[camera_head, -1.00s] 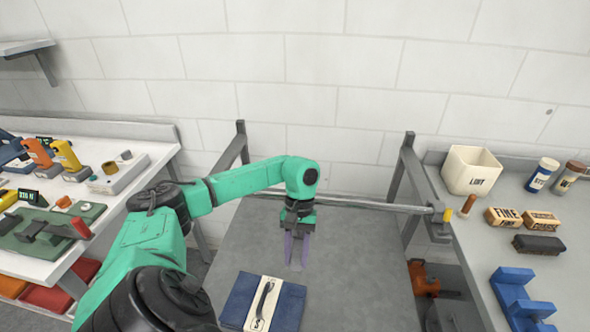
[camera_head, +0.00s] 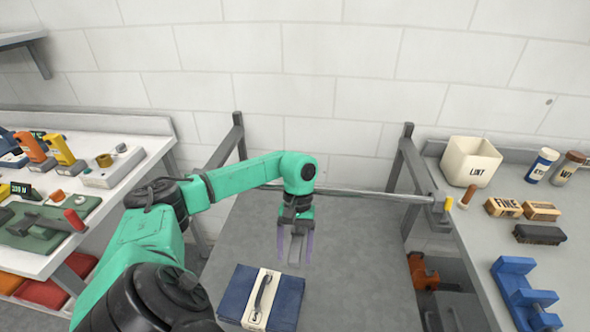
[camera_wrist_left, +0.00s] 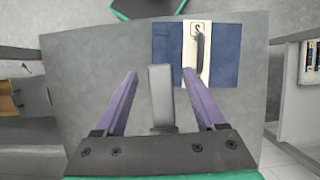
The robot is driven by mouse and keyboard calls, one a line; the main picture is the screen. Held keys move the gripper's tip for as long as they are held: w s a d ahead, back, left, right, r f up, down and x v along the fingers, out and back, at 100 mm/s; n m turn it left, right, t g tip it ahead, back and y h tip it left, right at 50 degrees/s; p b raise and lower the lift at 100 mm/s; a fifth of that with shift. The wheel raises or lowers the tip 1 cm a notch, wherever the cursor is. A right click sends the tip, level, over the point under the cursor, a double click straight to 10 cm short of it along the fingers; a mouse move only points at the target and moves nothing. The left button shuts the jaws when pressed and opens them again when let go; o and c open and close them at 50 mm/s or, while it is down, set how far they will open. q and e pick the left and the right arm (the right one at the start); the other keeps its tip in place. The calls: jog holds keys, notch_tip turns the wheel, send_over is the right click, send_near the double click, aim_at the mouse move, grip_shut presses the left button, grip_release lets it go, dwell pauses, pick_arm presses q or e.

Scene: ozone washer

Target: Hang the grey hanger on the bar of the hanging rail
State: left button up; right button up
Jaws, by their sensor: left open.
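My left gripper (camera_head: 296,262) points down over the grey worktop in the middle, in front of the rail's bar. Its two purple fingers are apart. They show in the left wrist view (camera_wrist_left: 165,82) on both sides of a flat grey piece (camera_wrist_left: 160,95), with gaps beside it. That piece seems to be the grey hanger, seen end-on; its full shape is hidden. It also shows between the fingers in the head view. The hanging rail's bar (camera_head: 370,194) runs level behind the gripper, partly hidden by my left arm. My right gripper is out of view.
A folded blue item (camera_head: 236,295) with a white band and dark curved handle lies on the worktop (camera_head: 355,265), left of the gripper. Side posts (camera_head: 405,160) flank the bar. A white bin (camera_head: 470,162) and brushes stand on the right counter. The worktop's right part is clear.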

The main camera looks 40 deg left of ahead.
pick_arm(q)
jog(key=b+v, duration=0.1)
jog(key=v, duration=0.5)
jog(key=shift+w+b, duration=0.1)
jog(key=shift+b, duration=0.2)
jog(key=p+v, duration=0.4)
jog(key=v, duration=0.4)
jog(key=shift+r, duration=0.2)
jog(key=shift+a, duration=0.1)
